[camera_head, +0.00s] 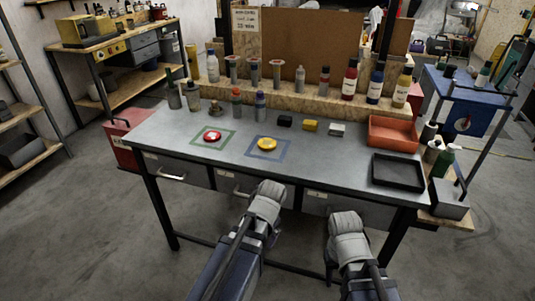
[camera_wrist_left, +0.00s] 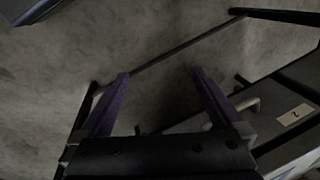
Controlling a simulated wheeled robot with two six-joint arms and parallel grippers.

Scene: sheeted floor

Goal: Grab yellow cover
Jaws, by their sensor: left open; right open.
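A round yellow cover (camera_head: 267,144) lies on the grey workbench (camera_head: 225,120), inside a blue square outline. A round red cover (camera_head: 212,136) lies to its left inside a green square outline. My left gripper (camera_wrist_left: 160,73) is open and empty in the left wrist view, with its two purple fingers apart over the floor. In the head view its arm is in front of the bench and its fingers are hidden. My right gripper (camera_head: 331,262) is low in front of the bench, open, its fingers mostly hidden by my arm. Neither gripper is at the yellow cover.
Black, yellow and white blocks (camera_head: 310,125) stand behind the covers. Bottles (camera_head: 350,79) line the raised wooden shelf. A red tray (camera_head: 393,134) and a black tray (camera_head: 398,172) are at the right. The bench's front edge and drawers (camera_head: 235,184) face my arms.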

